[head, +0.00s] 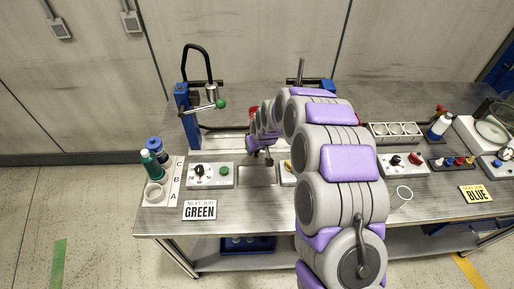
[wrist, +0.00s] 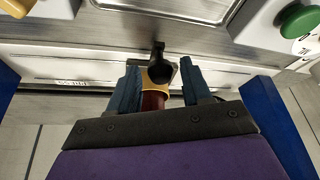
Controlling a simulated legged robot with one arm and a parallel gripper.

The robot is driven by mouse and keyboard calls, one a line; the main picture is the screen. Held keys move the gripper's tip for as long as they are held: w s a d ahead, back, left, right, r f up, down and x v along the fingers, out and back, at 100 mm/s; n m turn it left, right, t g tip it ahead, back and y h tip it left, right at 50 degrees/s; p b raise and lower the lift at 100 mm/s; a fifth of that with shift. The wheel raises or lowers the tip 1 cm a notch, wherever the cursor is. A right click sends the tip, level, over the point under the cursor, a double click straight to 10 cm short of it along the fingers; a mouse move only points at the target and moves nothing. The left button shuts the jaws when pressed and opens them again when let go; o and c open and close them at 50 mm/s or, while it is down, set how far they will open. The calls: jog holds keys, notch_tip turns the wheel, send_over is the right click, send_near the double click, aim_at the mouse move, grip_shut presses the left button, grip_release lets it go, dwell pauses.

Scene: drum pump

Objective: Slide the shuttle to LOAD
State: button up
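In the wrist view, my gripper (wrist: 160,82) has its two dark blue fingers apart. A black knob (wrist: 160,70) stands between the fingertips, with a small gap at each side. Beneath it a yellow collar and a dark red cylinder (wrist: 153,100), which look like part of the shuttle, show between the fingers. A metal rail (wrist: 100,70) runs across behind, with a small upside-down label (wrist: 72,82) at left that I cannot read surely. In the head view, my gripper (head: 258,148) is over the back of the bench, and my arm hides most of the shuttle area.
More boxes stand at right.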

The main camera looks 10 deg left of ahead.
jog(key=shift+o, duration=0.5)
jog(key=p+v, duration=0.2)
jog(key=v, duration=1.5)
jog(key=shift+p, duration=0.35)
jog(key=shift+r, duration=0.1)
jog(key=s+d+r+m+g+h, duration=0.15)
jog(key=s+d+r, duration=0.25)
jog(key=s+d, duration=0.4)
jog(key=s+d+r+m+g+h, duration=0.1)
jog(key=s+d+r+m, duration=0.15)
jog(key=s+d, duration=0.6)
jog(key=s+d+r+m+g, duration=0.1)
jog(key=s+d, duration=0.3)
jog(key=s, duration=0.6)
jog(key=s+d+r+m+g, duration=0.1)
jog(key=s+d, duration=0.3)
jog(key=s, duration=0.7)
jog(key=shift+d+m+g, duration=0.3)
jog(key=shift+m+g, duration=0.15)
jog(key=shift+m, duration=0.35)
